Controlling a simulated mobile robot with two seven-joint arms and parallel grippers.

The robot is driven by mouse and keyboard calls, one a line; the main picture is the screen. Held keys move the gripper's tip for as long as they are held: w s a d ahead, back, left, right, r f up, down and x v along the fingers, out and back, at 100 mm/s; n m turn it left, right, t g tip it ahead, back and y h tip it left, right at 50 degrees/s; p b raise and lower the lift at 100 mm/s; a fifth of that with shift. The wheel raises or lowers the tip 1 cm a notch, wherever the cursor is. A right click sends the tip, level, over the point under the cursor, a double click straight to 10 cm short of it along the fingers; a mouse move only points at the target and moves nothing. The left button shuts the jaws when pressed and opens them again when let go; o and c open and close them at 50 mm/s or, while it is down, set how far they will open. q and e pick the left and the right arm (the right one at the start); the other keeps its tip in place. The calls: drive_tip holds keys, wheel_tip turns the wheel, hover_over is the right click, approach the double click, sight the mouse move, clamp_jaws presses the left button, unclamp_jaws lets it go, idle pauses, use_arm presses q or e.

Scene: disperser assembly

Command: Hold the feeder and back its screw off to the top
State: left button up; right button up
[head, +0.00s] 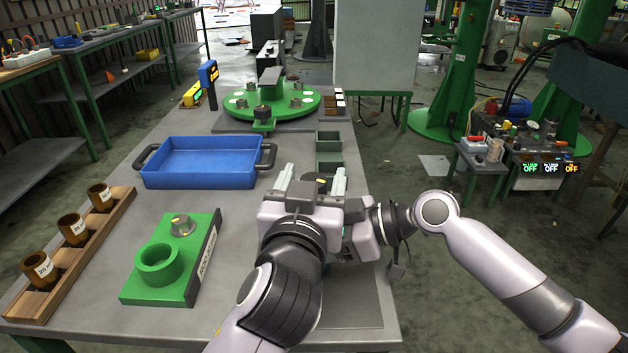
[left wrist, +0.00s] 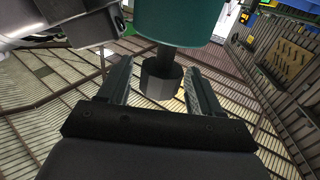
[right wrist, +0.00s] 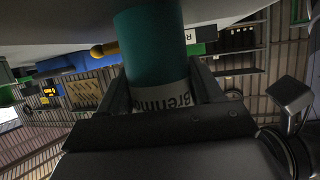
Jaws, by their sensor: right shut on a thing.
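The feeder is a teal cylinder (right wrist: 152,48) with a white lettered label. In the right wrist view it stands between the fingers of my right gripper (right wrist: 160,92), which is shut on it. In the left wrist view the feeder's teal body (left wrist: 172,22) shows with its dark screw (left wrist: 161,78), a stem ending in a faceted knob. My left gripper (left wrist: 158,85) is open, its fingers on both sides of the knob with gaps visible. In the head view my left gripper (head: 312,180) hides most of the feeder and the right gripper's fingers.
A green fixture (head: 133,288) and a wooden rack (head: 75,258) with several brown cups are at left. A round green turntable (head: 283,111) is at the back. Dark green bins (head: 328,145) stand behind my grippers.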

use_arm(q)
drive_tip(key=shift+m+h, duration=0.4)
drive_tip(key=shift+h, duration=0.2)
